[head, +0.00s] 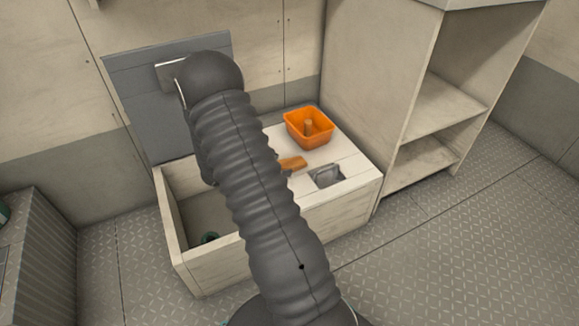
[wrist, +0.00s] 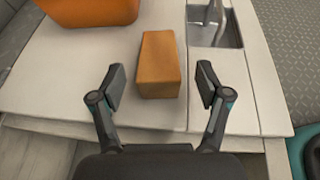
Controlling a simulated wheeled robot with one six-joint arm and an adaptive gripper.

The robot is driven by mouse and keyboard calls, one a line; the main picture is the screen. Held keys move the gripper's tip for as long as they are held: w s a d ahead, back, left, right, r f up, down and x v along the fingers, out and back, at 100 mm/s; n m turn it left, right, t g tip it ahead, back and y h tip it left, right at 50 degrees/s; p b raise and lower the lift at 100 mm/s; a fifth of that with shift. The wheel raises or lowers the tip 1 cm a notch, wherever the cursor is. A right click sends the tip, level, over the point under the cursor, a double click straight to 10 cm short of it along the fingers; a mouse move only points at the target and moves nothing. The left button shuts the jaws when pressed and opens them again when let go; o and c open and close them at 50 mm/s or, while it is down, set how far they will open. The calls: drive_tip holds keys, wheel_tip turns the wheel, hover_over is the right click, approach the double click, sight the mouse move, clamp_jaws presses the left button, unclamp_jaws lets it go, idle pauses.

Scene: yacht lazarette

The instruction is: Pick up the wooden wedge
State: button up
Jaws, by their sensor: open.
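The wooden wedge (wrist: 159,64) is an orange-brown block lying on the pale bench top. In the wrist view it lies between and slightly beyond the fingertips of my gripper (wrist: 160,84). The fingers are apart, one on each side, with clear space between each finger and the wedge. In the head view the wedge (head: 293,164) shows just right of my arm, which hides part of it. My gripper is hidden behind my arm in the head view.
A grey metal fitting (head: 326,176) is set in the bench top (head: 347,166) at right. An open compartment (head: 171,217) lies left, its grey lid (head: 139,108) raised. Shelves (head: 446,93) stand further right.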

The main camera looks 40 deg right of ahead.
sight(292, 162)
drive_tip(key=shift+x, duration=2.6)
drive_tip(key=shift+r, duration=0.2)
drive_tip(key=c, duration=1.3)
